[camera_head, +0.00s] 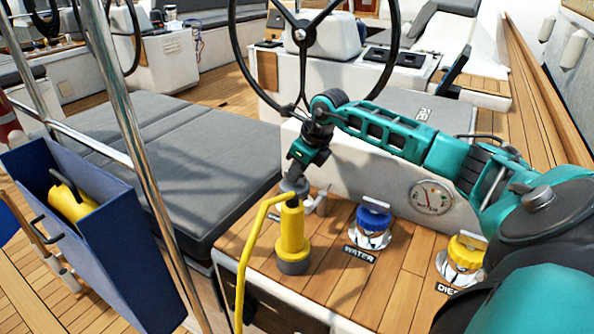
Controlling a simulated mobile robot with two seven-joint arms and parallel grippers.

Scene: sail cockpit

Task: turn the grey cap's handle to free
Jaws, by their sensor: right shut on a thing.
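The grey cap (318,201) sits on the wooden ledge, left of the blue WATER cap (373,218). A yellow cylinder with a grey base stands in front and hides most of the cap and its label. My right gripper (296,183) reaches down from above and is shut at the cap's top, on what looks like its grey handle. The fingertips and handle blend together, so the handle's angle is hard to read. My left gripper is not in view.
The yellow cylinder (292,236) and its yellow cable (244,262) stand close below my right gripper. A yellow DIESEL cap (466,252) is at the right. A steel post (140,150) and blue box (118,240) stand left. The steering wheel (392,45) is behind.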

